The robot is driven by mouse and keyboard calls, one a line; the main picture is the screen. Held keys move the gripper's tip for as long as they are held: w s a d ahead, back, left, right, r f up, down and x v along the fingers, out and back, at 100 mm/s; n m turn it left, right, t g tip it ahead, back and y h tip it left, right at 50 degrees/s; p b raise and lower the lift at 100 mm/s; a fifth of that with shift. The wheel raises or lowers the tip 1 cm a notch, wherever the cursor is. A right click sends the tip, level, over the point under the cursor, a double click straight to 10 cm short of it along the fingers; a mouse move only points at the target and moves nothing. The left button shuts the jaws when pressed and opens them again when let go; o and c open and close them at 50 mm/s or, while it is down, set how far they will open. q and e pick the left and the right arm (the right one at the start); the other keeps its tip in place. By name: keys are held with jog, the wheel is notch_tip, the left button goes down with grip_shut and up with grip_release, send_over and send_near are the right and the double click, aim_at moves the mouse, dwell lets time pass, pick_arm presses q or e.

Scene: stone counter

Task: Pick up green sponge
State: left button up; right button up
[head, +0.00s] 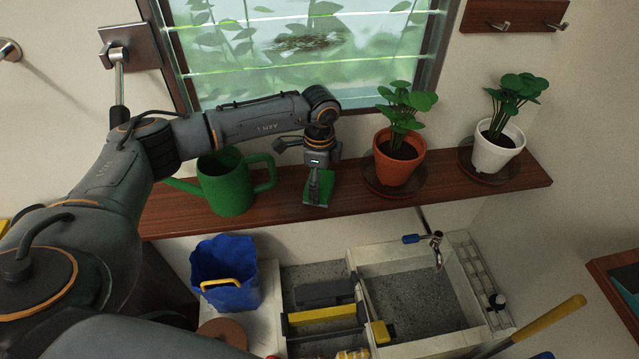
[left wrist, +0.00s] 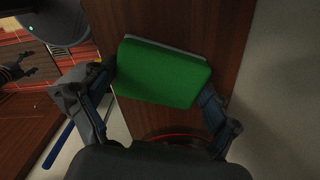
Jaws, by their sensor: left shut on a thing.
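The green sponge (head: 321,187) is at the wooden shelf, between the green watering can and the orange pot. In the left wrist view the sponge (left wrist: 163,73) is a green block with a thin grey edge. My left gripper (head: 319,182) comes down on it from above, and its two fingers (left wrist: 160,93) are on either side of the sponge, shut on it. I cannot tell whether the sponge touches the shelf.
A green watering can (head: 228,184) stands left of the sponge on the shelf (head: 270,207). An orange pot (head: 397,160) and a white pot (head: 495,150) with plants stand right. Below are a blue bucket (head: 224,275) and a stone sink (head: 410,300) with a tap (head: 437,245).

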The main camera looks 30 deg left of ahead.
pick_arm(q)
jog(key=shift+r+p, duration=0.35)
jog(key=shift+r, duration=0.05)
jog(key=r+p, duration=0.3)
jog(key=shift+s+r, duration=0.2)
jog(key=shift+s, duration=0.05)
jog(key=s+d+r+p, duration=0.5)
jog(key=s+r+p, duration=0.3)
jog(key=s, duration=0.4)
jog(key=shift+d+r+p, duration=0.3)
jog(key=shift+d+p, duration=0.05)
jog(key=shift+p, duration=0.05)
jog(key=shift+s, duration=0.15)
